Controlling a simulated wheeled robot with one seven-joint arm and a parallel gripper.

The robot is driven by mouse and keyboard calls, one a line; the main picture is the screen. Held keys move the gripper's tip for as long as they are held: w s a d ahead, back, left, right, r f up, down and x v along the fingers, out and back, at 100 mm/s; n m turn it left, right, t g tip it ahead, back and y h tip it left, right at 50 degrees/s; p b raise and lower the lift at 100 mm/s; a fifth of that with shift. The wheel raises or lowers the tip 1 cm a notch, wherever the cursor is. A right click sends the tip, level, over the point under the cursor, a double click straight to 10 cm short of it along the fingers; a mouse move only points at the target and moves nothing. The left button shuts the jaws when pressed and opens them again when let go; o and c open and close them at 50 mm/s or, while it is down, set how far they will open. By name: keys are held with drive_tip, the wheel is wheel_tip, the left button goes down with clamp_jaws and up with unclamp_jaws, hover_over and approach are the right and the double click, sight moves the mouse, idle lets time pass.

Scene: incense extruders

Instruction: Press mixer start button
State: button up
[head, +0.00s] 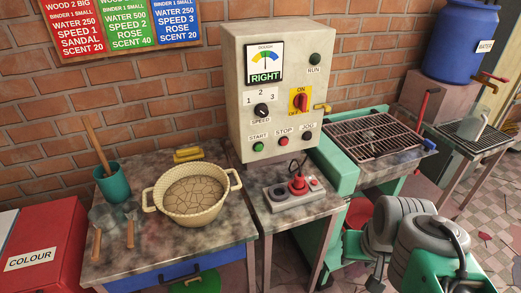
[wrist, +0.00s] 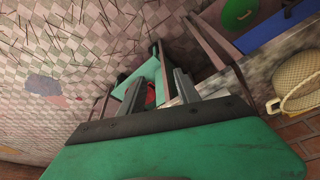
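The grey control box (head: 280,85) stands against the brick wall in the head view. The green START button (head: 258,147) is low on its front, left of the red STOP button (head: 283,141) and the dark JOG button (head: 307,137). A speed knob (head: 262,110), a red ON/OFF switch (head: 301,103), a gauge reading RIGHT (head: 265,63) and a dark RUN lamp (head: 315,60) are above. My gripper (wrist: 158,92) shows two separated fingers with nothing held between them in the wrist view. My arm is low at the right in the head view, well away from the START button.
A bowl (head: 192,197) of cracked tan material, a teal cup (head: 113,182) and scoops are on the left table. A grey block with a red plunger (head: 298,183) stands below the buttons. A green machine with a grate (head: 370,134) is at the right.

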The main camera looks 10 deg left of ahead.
clamp_jaws()
idle(1.0)
